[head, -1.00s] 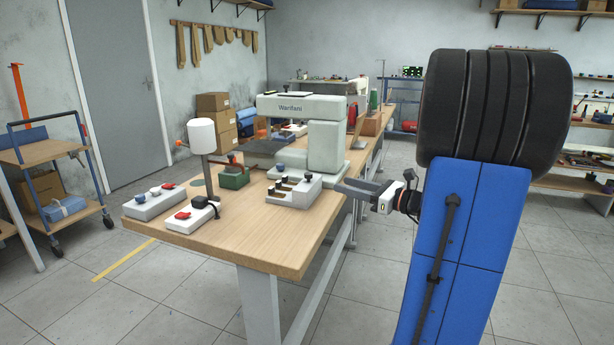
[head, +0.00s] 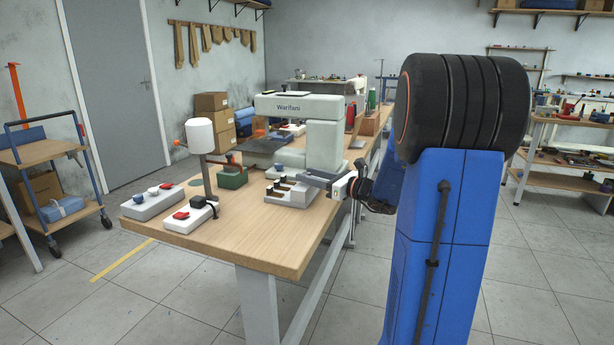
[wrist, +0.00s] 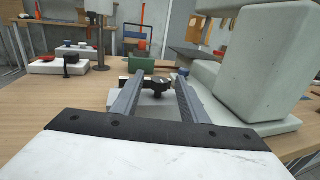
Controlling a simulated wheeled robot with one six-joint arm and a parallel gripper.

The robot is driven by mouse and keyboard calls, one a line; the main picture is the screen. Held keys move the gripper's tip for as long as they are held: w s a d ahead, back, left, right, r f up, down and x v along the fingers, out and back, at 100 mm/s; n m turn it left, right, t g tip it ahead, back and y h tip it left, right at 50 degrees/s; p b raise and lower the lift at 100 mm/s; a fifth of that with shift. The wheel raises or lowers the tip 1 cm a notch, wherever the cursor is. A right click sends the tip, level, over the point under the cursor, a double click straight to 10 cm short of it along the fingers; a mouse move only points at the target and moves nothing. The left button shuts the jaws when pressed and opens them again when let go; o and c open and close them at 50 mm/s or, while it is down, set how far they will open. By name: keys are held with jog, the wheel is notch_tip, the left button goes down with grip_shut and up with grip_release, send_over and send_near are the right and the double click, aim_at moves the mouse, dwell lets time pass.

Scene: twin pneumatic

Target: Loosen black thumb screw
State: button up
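The black thumb screw (wrist: 158,85) shows in the wrist view as a dark lobed knob on a pale block. It sits between the two fingers of my gripper (wrist: 159,78), which are spread apart with a visible gap on each side of it. In the head view the pale block (head: 283,200) stands on the table by the sewing machine, with several dark knobs on it. My gripper (head: 312,180) reaches over its right side there. I cannot tell in the head view which knob lies between the fingers.
The pale sewing machine (head: 325,145) stands just behind and right in the wrist view. A green block (head: 232,177), a white cylinder on a post (head: 200,136) and switch boxes (head: 152,204) stand left on the wooden table (head: 262,240). The front table corner is clear.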

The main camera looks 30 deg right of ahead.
jog(key=shift+w+a, duration=0.3)
jog(key=shift+w, duration=0.3)
grip_shut()
jog(key=shift+n+y, duration=0.3)
jog(key=shift+y, duration=0.1)
jog(key=n+g+y, duration=0.4)
jog(key=y, duration=0.1)
jog(key=shift+w+d+n+g+y, duration=0.1)
jog(key=shift+n+g+y, duration=0.2)
jog(key=shift+g, duration=0.1)
jog(key=n+g+y, duration=0.1)
jog(key=n+g, duration=0.1)
jog(key=g, duration=0.1)
jog(key=n+g+y, duration=0.2)
jog(key=n+g, duration=0.1)
jog(key=g, duration=0.1)
jog(key=shift+y, duration=0.3)
jog(key=shift+n+g, duration=0.3)
jog(key=shift+g, duration=0.1)
